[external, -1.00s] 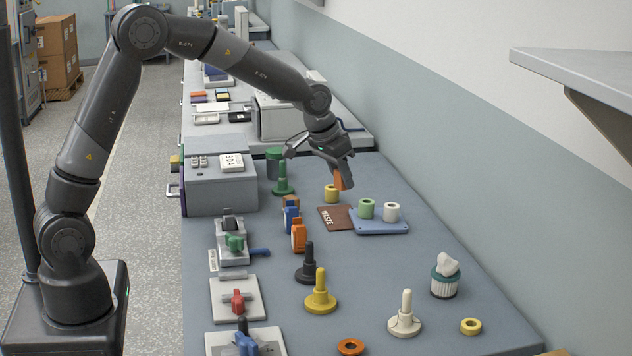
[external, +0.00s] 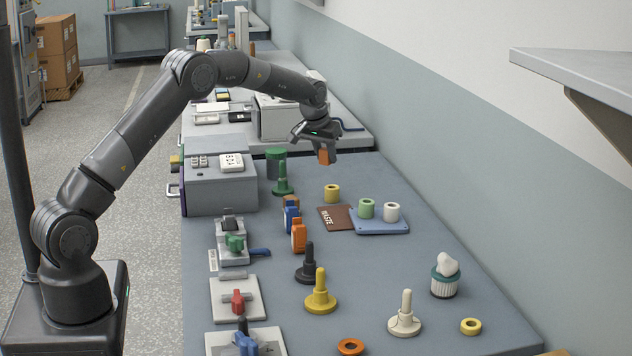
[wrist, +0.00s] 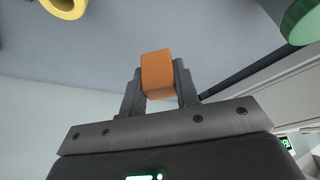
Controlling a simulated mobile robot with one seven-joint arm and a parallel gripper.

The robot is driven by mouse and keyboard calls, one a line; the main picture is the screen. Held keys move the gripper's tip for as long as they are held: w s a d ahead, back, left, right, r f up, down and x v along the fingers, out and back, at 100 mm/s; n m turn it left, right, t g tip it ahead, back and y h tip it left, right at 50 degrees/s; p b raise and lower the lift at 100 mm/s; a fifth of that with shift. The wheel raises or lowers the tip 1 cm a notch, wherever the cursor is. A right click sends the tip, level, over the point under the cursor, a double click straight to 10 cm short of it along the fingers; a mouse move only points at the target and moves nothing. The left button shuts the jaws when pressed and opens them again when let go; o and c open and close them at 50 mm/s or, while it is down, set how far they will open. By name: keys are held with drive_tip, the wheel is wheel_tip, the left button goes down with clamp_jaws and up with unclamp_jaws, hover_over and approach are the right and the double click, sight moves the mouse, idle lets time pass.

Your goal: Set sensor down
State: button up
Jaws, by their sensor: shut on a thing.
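My gripper (external: 325,150) is shut on a small orange block, the only thing it holds, which I take as the sensor (external: 324,157). In the wrist view the orange block (wrist: 157,70) sits squarely between the two grey fingers (wrist: 160,84). The block is held in the air above the far part of the blue-grey bench (external: 440,290), behind the yellow spool (external: 332,194) and right of the green peg (external: 283,180). Its underside is apart from the bench top.
A brown waste mat (external: 335,218) and a blue tray (external: 380,228) with a green and a white spool stand nearer. A grey box (external: 220,190) is at left. Several pegs and orange and blue pieces fill the near-left bench.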

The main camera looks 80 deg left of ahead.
hover_over(324, 180)
drive_tip(key=s, duration=0.1)
drive_tip(key=f, duration=0.2)
drive_tip(key=shift+d+f, duration=0.3)
drive_tip(key=shift+f, duration=1.95)
drive_tip(key=shift+f, duration=0.15)
drive_tip(key=o, duration=1)
drive_tip(key=shift+o, duration=0.2)
drive_tip(key=v, duration=1.2)
drive_tip(key=shift+r, duration=0.2)
